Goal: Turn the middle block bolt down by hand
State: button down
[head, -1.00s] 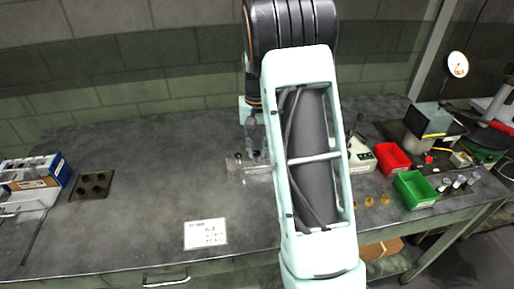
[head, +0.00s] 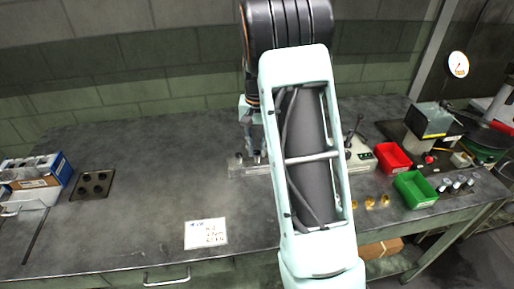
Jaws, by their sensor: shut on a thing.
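A pale, clear-looking block (head: 236,170) lies on the grey workbench, partly hidden behind my arm. Two bolts show standing in it: a left bolt (head: 239,158) and another bolt (head: 257,157) to its right. Any further bolt is hidden by my arm. My gripper (head: 255,150) points down over the block and is shut at the head of the right-hand visible bolt. The fingertips are small and partly covered, so how deep the bolt sits cannot be told.
A white note card (head: 206,233) lies in front. A dark plate with holes (head: 92,185) and a blue box (head: 50,170) are at left. A red bin (head: 392,157) and a green bin (head: 415,189) stand at right. The bench's left middle is clear.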

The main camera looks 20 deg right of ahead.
aim_at(257, 154)
dwell(0.4)
jog(key=c, duration=1.8)
grip_release()
jog(key=shift+r, duration=0.1)
notch_tip(257, 154, up, 12)
